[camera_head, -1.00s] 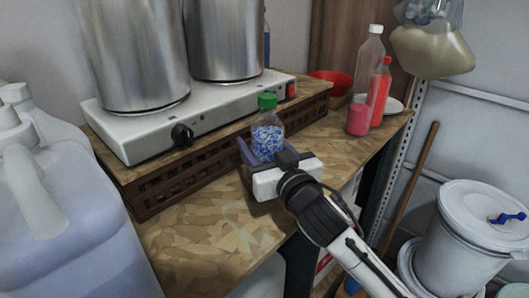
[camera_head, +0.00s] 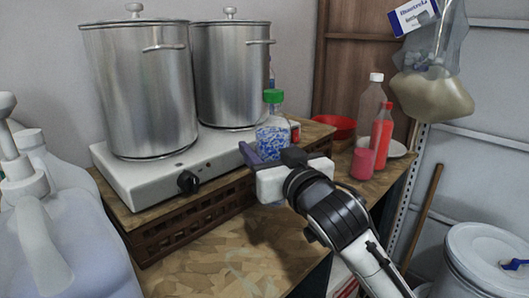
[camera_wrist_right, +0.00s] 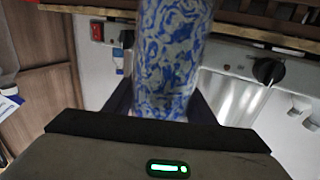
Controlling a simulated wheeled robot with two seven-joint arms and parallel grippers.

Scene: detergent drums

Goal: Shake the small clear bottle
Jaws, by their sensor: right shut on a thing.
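The small clear bottle (camera_head: 272,137) has a green cap and blue-and-white contents. My right gripper (camera_head: 262,155) is shut around its body and holds it upright, above the counter and in front of the hot plate. In the right wrist view the bottle (camera_wrist_right: 170,60) stands between the dark fingers of my right gripper (camera_wrist_right: 160,98); its cap is out of that view. My left gripper is not in view.
Two steel pots (camera_head: 140,90) stand on a white hot plate (camera_head: 135,178) on a wooden rack behind. A clear bottle (camera_head: 369,102), a red bottle (camera_head: 381,135) and a pink cup (camera_head: 362,164) stand to the right. Large jugs (camera_head: 60,225) fill the left. The front counter (camera_head: 220,262) is clear.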

